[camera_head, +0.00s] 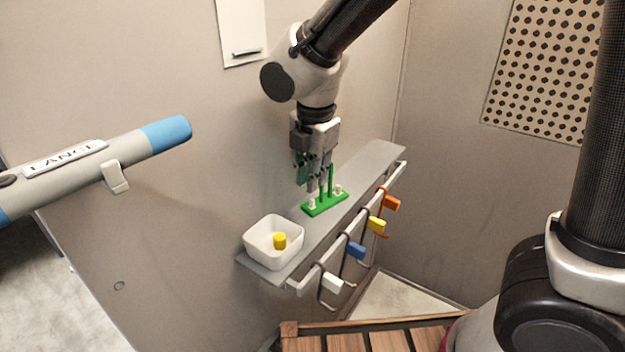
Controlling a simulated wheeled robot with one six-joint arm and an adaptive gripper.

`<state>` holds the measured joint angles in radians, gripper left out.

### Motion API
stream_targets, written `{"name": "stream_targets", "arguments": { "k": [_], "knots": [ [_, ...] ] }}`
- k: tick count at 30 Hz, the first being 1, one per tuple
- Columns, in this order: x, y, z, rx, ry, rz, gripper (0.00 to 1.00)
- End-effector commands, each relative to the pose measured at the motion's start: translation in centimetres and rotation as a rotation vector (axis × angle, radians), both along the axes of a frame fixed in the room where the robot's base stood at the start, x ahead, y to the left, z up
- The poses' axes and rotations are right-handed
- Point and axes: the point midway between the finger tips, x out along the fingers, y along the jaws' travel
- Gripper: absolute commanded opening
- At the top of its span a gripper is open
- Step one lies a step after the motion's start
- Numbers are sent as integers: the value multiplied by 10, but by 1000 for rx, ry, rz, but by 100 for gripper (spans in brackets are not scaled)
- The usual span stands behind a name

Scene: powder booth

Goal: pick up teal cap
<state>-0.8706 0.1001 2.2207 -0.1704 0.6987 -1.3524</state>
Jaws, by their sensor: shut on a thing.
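My gripper (314,184) points down over the green rack (325,204) on the grey shelf. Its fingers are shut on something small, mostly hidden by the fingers. Teal-green colour shows among the fingers, but the outline of the teal cap is not clear from here. The rack has upright green posts, and small white pieces (338,190) sit near its two ends. I cannot tell whether the held thing touches a post.
A white bowl (258,240) with a yellow cap (280,241) stands at the shelf's (368,161) near end. Coloured tags, one orange (392,203), hang from the front rail. A lance (100,165) is at left. The shelf's far end is clear.

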Motion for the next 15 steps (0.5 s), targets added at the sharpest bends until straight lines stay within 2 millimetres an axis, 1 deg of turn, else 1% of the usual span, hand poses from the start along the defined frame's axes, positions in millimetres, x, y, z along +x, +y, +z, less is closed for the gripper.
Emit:
{"name": "stream_targets", "arguments": {
  "k": [5,6,9,12,15],
  "knots": [
    [-47,6,1,2,-2,9,9],
    [-60,8,1,2,-2,10,9],
    [-91,12,1,2,-2,10,9],
    [-117,14,0,2,-2,9,9],
    [-136,16,0,2,-2,6,9]
  ]
}}
